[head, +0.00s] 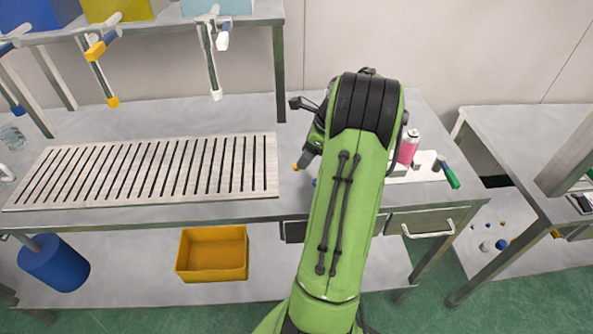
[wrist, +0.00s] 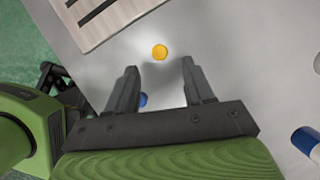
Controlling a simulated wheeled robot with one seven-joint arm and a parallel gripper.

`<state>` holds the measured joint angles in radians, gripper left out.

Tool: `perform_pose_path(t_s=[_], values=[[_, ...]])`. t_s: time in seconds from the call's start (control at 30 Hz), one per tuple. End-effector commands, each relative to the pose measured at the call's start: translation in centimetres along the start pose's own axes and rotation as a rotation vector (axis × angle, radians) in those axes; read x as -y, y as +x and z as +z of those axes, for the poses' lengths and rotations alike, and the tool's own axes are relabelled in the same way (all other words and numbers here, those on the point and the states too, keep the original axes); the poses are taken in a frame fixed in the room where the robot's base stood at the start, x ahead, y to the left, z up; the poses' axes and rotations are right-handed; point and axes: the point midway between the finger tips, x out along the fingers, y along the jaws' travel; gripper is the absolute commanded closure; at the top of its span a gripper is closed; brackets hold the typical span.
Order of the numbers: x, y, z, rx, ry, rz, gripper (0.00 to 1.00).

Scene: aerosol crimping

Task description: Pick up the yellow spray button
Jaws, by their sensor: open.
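The yellow spray button (wrist: 160,52) is a small round cap lying on the grey tabletop, just beyond and between my fingertips in the wrist view. In the head view the yellow button (head: 296,167) is a small spot at the left of my arm's end. My gripper (wrist: 160,66) is open, with a finger on each side and nothing held. A small blue piece (wrist: 143,99) shows between the fingers, nearer the palm and partly hidden by the gripper. My arm hides most of the gripper in the head view.
A slatted rack (head: 145,172) lies to the left on the table. A pink can (head: 408,147) and a green-handled item (head: 450,177) are to the right of my arm. A blue-and-white object (wrist: 305,140) lies at the wrist view's right edge.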

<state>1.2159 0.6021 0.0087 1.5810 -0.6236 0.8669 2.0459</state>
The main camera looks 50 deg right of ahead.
Motion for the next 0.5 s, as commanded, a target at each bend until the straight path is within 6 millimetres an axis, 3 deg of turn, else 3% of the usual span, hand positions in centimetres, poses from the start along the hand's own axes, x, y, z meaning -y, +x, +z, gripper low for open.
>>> perform_pose_path(t_s=[0.03,0.17,0.37,0.5], values=[[0.0,1.6,0.0,0.0,-0.002,0.004,0.48],[0.0,3.9,0.0,-0.001,0.0,0.005,0.48],[0.1,4.0,0.1,0.0,0.0,0.002,0.48],[0.0,3.9,0.2,0.0,0.0,0.003,0.66]])
